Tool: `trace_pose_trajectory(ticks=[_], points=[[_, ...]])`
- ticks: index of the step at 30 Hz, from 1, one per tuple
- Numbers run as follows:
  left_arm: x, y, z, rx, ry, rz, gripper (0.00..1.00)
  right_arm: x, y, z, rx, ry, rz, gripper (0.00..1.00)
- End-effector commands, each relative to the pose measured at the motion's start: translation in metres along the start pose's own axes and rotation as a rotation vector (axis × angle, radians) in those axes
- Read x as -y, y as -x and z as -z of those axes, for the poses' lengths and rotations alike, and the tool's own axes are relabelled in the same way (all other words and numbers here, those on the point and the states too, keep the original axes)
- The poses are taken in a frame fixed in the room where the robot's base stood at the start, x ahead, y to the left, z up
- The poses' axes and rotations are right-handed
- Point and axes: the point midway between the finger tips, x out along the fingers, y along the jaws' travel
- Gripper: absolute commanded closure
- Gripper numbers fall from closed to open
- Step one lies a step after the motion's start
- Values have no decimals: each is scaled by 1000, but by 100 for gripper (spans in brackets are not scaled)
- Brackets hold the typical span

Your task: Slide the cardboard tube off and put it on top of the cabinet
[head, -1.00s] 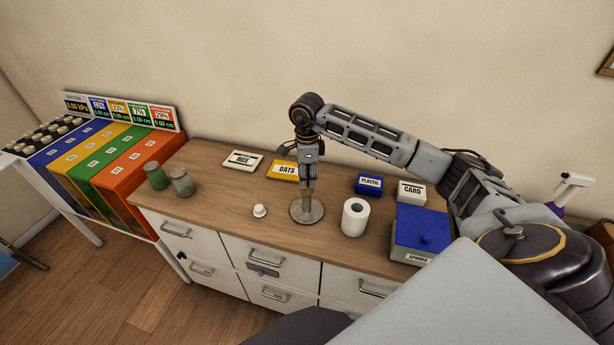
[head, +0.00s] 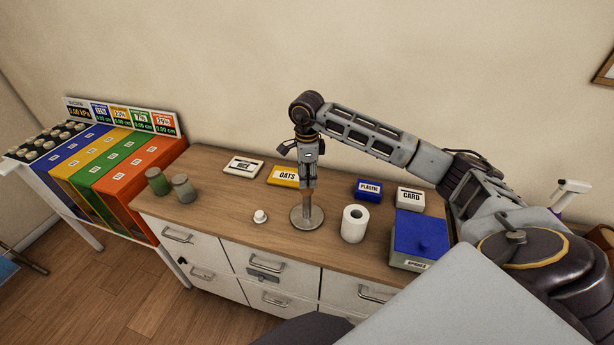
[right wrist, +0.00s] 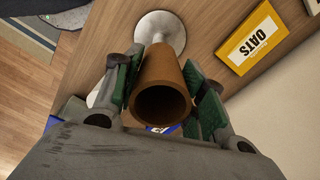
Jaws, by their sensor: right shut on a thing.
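The brown cardboard tube (right wrist: 163,90) is between the fingers of my right gripper (right wrist: 165,95), which is shut on it. Its open near end faces the right wrist camera, and its inside is too dark to show a post. In the head view the right gripper (head: 308,183) points straight down with the tube upright above the round metal stand base (head: 300,222). The stand base also shows beyond the tube in the wrist view (right wrist: 158,22). The wooden cabinet top (head: 215,212) lies around the stand. My left gripper is out of view.
A white paper roll (head: 354,228) stands right of the stand, a small white knob-like piece (head: 260,216) left of it. The yellow OATS box (head: 284,177), PLASTIC box (head: 369,190) and blue-lidded box (head: 420,238) border it. Two jars (head: 184,189) stand farther left. Bare wood lies between.

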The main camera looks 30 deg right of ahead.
Motion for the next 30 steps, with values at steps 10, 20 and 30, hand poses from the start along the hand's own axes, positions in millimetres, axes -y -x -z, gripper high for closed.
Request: trace_pose_trajectory(ticks=[10,20,30], points=[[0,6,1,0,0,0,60,0,12,0,0,0,0,81],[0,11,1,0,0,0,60,0,21,0,0,0,-1,81],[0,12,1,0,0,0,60,0,23,0,0,0,-1,81]])
